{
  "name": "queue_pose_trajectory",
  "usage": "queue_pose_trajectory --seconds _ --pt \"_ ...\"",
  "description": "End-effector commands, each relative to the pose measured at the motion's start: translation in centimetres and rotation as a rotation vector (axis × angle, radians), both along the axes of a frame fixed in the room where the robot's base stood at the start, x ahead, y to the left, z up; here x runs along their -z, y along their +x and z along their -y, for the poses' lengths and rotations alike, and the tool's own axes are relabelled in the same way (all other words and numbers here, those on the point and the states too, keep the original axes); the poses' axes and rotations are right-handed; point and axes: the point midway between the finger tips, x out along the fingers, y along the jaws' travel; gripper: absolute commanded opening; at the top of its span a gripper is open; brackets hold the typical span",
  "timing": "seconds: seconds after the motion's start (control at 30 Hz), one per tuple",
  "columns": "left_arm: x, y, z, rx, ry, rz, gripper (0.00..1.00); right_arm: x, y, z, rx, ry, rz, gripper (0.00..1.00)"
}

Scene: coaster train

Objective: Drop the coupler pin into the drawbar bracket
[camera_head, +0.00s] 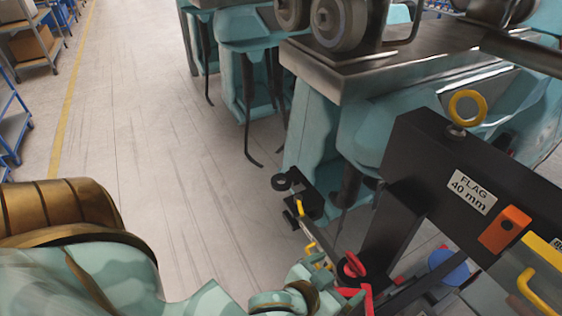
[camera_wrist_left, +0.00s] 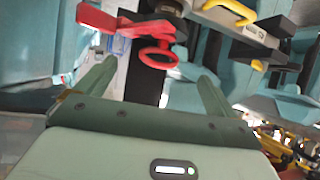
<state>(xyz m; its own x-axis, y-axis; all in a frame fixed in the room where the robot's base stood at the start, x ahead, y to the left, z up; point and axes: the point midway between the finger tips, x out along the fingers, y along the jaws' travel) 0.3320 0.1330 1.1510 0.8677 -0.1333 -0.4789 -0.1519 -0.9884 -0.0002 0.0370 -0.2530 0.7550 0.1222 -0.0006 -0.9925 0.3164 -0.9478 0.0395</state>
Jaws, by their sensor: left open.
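A red ring-shaped handle (camera_head: 352,266) shows low in the head view, beside a black post; I take it for the coupler pin's top. In the left wrist view the red ring (camera_wrist_left: 158,57) lies just beyond and between my fingertips, not visibly gripped. My left gripper (camera_wrist_left: 157,72) is open; in the head view it is partly hidden at the bottom edge. A small black bracket (camera_head: 303,205) with a round eye stands left of the post. I cannot tell whether it is the drawbar bracket. The pin's shaft is hidden. My right gripper is not in view.
A black frame (camera_head: 420,160) labelled "FLAG 40 mm" carries a yellow ring (camera_head: 467,107) and an orange block (camera_head: 504,231). A yellow handle (camera_head: 538,290) is at the lower right. Teal train parts with wheels (camera_head: 340,22) stand behind. The floor at left is clear.

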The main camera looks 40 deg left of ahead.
Motion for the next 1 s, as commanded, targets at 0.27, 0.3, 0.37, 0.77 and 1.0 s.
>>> queue_pose_trajectory --seconds 0.27,0.3,0.37,0.77,1.0 --pt "-3.1 -6.0 -0.9 0.0 0.0 -0.003 0.94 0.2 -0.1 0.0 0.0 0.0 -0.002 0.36" --pt "-3.6 -6.8 -1.0 -0.001 -0.001 -0.002 0.94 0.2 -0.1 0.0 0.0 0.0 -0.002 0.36" --pt "-3.3 -6.6 -2.1 0.009 0.073 -0.028 0.94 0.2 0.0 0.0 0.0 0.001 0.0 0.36" --pt "2.1 -6.2 -10.3 0.079 0.563 -0.312 0.94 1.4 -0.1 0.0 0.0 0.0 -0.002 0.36" --pt "7.2 -6.3 -12.8 0.124 0.688 -0.444 0.94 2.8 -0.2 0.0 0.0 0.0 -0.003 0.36"
